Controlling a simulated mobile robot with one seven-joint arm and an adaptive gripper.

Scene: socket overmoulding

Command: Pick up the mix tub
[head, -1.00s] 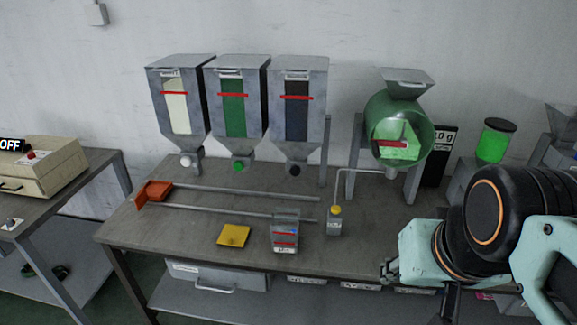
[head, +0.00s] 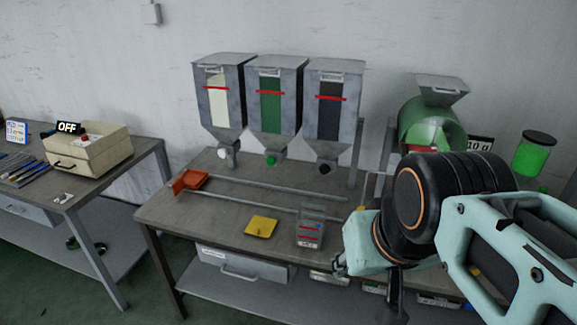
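A small grey tub (head: 309,234) with red lines and a white label stands on the workbench near its front edge; I take it as the mix tub, though its label is too small to read. It stands upright. My gripper (head: 341,264) is to the right of it in the picture and slightly lower, apart from it in view. The gripper is small and partly hidden by my wrist, so I cannot tell its finger opening. Nothing shows in it.
A yellow lid-like plate (head: 261,227) lies left of the tub on the workbench (head: 193,224). Two rails with an orange end piece (head: 188,181) run behind. Three hoppers (head: 277,105) stand at the back. My arm partly hides a green drum machine (head: 421,122).

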